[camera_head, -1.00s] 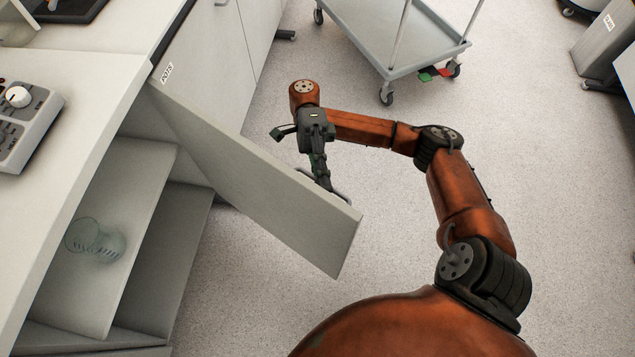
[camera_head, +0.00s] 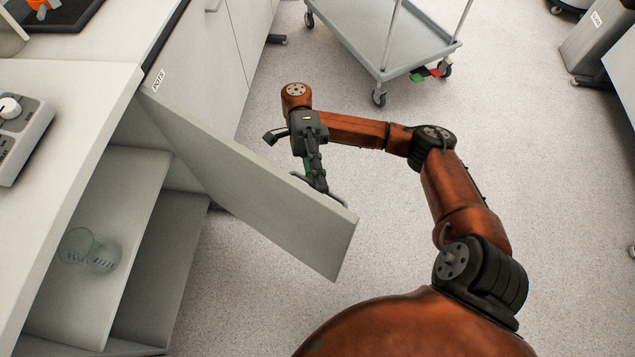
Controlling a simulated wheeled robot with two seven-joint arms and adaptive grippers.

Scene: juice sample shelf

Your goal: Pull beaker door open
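The cabinet door (camera_head: 235,185) is a pale grey panel, standing open at an angle from the white counter. It swings out over the floor, and its free edge is near the middle of the view. A clear glass beaker (camera_head: 90,250) lies or stands on a shelf inside the open cabinet. My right gripper (camera_head: 317,182) is on the outer face of the door near the free edge, at the metal door handle (camera_head: 337,199). Its fingers look in contact with the handle, but the grip itself is hidden by the angle. My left gripper is out of view.
The counter (camera_head: 85,75) runs along the left, with a grey device with a knob (camera_head: 18,125) on it. The cabinet shelf (camera_head: 130,200) is exposed. A grey wheeled cart (camera_head: 400,50) stands beyond my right arm. Speckled floor (camera_head: 250,300) lies clear around the door's free edge.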

